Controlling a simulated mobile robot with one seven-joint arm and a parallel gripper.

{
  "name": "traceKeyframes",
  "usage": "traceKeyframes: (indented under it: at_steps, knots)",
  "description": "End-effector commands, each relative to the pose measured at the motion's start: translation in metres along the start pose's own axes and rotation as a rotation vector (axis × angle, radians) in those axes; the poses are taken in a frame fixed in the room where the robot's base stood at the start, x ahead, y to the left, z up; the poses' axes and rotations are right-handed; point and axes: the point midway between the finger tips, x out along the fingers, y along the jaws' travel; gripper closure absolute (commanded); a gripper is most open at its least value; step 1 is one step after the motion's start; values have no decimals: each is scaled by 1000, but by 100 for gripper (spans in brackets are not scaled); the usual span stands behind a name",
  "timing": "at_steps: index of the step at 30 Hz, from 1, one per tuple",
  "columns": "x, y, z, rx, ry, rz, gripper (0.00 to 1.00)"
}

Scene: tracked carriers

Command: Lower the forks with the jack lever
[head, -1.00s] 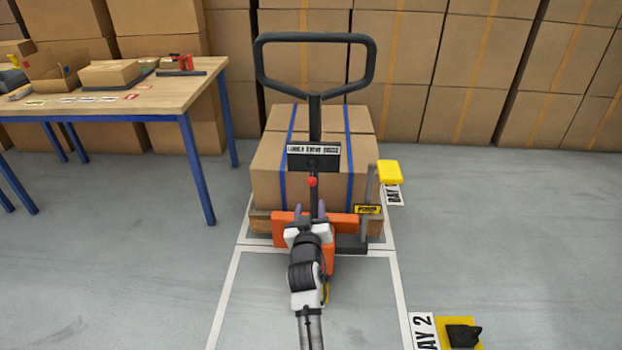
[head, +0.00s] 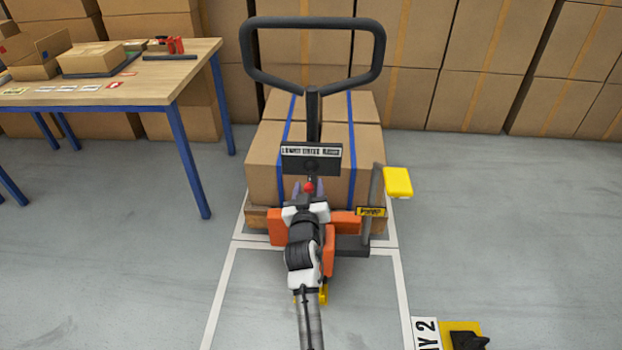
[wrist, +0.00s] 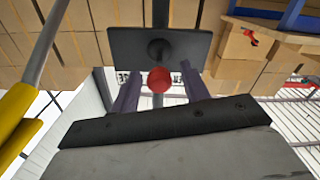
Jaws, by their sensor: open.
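The pallet jack has a black loop handle (head: 313,88) on an upright post and an orange base (head: 345,222). A small lever with a red knob (head: 308,186) sits below the black label plate (head: 311,160); the knob also shows in the wrist view (wrist: 159,79). My gripper (head: 308,190) is in front of the post at the knob. In the wrist view my gripper (wrist: 158,92) is open, with one finger on each side of the red knob. I cannot tell whether either finger touches it. The forks are hidden under the wooden pallet (head: 257,219).
Cartons with blue straps (head: 265,165) stand on the pallet. A workbench (head: 150,92) stands at the left. A yellow floor piece (head: 462,330) lies front right.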

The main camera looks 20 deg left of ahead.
Motion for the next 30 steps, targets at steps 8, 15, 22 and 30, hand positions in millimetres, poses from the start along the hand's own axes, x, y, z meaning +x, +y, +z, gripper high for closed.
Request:
traceKeyframes:
  at_steps: [8,15,22,30]
  knots:
    - [-1,-1,0,0,0,0,55]
    - [-1,-1,0,0,0,0,73]
    - [-1,-1,0,0,1,0,100]
    - [1,-1,0,0,0,3,100]
